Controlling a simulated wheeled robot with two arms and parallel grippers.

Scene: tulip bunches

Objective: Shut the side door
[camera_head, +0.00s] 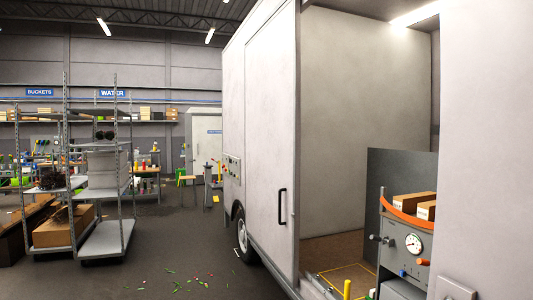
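The side door (270,130) is a tall pale panel with a black vertical handle (282,206) near its right edge. It lies along the outside of a white truck body, left of a wide doorway. The doorway is open, and the bare inner wall (365,110) and brown floor (335,247) show through it. Neither of my grippers is in view, so their state and distance from the handle are hidden.
A grey unit with a gauge (413,243) and cardboard boxes (414,201) stands inside the doorway at right. A yellow post (347,290) stands at the sill. Metal shelving (104,240) is at left. The dark floor between is mostly clear, with small scattered bits (180,284).

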